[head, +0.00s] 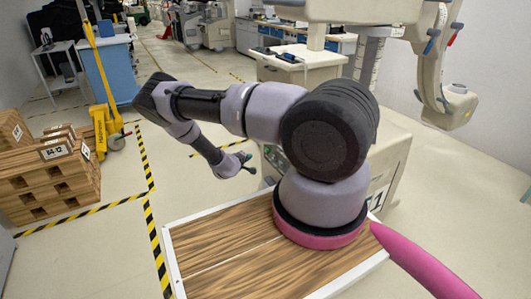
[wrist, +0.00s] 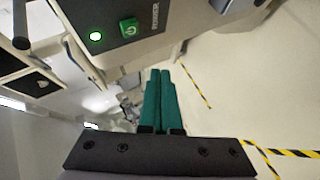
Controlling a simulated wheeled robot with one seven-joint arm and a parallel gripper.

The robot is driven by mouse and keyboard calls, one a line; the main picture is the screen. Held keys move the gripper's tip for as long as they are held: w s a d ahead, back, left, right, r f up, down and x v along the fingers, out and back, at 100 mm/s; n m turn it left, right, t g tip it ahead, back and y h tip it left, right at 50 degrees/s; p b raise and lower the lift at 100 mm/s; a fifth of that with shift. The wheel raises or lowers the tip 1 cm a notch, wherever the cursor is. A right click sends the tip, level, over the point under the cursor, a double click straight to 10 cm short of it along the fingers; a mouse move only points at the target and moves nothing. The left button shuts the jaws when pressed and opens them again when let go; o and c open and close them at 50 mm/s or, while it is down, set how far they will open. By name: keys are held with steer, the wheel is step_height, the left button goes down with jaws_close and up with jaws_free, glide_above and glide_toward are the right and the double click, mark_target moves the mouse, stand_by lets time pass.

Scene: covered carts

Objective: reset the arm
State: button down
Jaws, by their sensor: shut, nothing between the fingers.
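My arm is grey and black and rises from a pink ring on a wooden-topped base. In the head view it bends left, and its forearm slopes down to the right. My gripper (head: 249,163) hangs in the air over the floor, left of a pale cabinet (head: 392,165). In the wrist view my gripper (wrist: 160,72) shows two green fingers side by side, shut and empty. The wrist view also shows a machine panel (wrist: 115,30) with a green power button and a lit green lamp. Nothing touches the fingertips.
Wooden crates (head: 50,178) stand at the left, with a yellow pallet truck (head: 107,130) behind them. A blue cabinet (head: 108,70) and white table (head: 52,65) stand farther back. A large machine (head: 433,70) is at the upper right. Striped tape marks the open floor.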

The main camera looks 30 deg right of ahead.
steer(key=w+a+r+m+g+y, duration=0.1)
steer(key=a+r+m+y, duration=0.15)
steer(key=r, duration=0.45)
steer(key=w+a+r+m+y, duration=0.1)
steer(key=w+a+r+m, duration=0.15)
steer(key=r, duration=0.45)
steer(key=w+a+r+m+g+y, duration=0.1)
steer(key=a+r+y, duration=0.1)
steer(key=a+r, duration=0.3)
steer(key=s+a+r+m+y, duration=0.1)
steer(key=s+a+r+y, duration=0.15)
steer(key=r, duration=0.85)
steer(key=s+a+r+m+y, duration=0.1)
steer(key=s+r, duration=0.2)
steer(key=r, duration=0.7)
steer(key=s+a+r+y, duration=0.2)
steer(key=s+r+y, duration=0.1)
steer(key=s+r, duration=1.5)
steer(key=s, duration=0.6)
steer(key=s+r, duration=0.3)
steer(key=s, duration=0.7)
steer(key=shift+s+d+r+m+t, duration=0.15)
steer(key=shift+s+r+m+t, duration=0.15)
steer(key=shift+r+m, duration=0.1)
